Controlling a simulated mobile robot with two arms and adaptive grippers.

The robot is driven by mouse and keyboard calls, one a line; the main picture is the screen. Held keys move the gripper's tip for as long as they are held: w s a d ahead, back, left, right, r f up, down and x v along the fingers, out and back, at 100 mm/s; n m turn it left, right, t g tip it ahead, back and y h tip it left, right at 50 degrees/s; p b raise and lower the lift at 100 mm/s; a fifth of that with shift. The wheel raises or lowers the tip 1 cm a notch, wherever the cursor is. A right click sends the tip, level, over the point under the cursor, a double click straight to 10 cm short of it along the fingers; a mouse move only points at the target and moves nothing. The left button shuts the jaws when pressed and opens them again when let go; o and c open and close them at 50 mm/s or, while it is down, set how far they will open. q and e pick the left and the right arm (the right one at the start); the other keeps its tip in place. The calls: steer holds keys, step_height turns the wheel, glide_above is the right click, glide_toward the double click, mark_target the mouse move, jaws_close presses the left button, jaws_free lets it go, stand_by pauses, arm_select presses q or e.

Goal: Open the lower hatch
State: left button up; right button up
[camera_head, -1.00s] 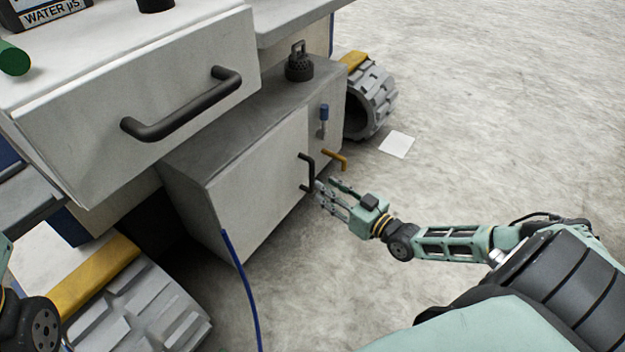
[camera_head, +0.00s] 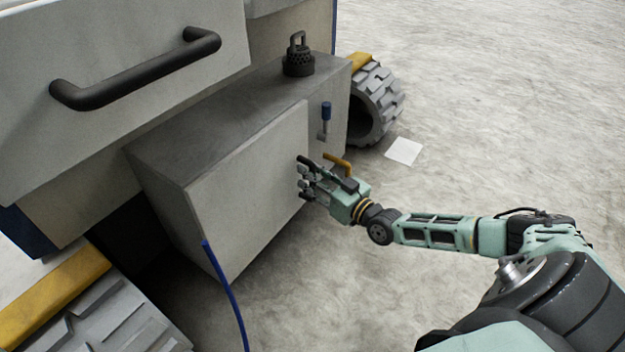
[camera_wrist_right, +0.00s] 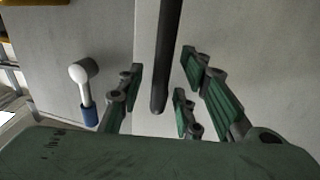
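The lower hatch (camera_head: 245,190) is the pale grey front panel of the low box under the drawer, and it looks shut. Its black handle (camera_head: 303,160) sits near the panel's right edge, mostly hidden by my right gripper (camera_head: 308,182). In the right wrist view, the dark handle bar (camera_wrist_right: 166,50) runs down between the parted fingers of my right gripper (camera_wrist_right: 160,90). One finger is on the left and two are on the right, with gaps visible between them and the bar. My left gripper is not in view.
A drawer with a big black handle (camera_head: 140,75) overhangs the box. A blue-tipped lever (camera_head: 325,112) and an orange handle (camera_head: 338,160) are right of the hatch. A blue cable (camera_head: 228,290) hangs in front.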

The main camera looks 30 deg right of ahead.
steer(key=shift+w, duration=0.15)
steer(key=c, duration=0.8)
jaws_close()
steer(key=shift+d, duration=0.1)
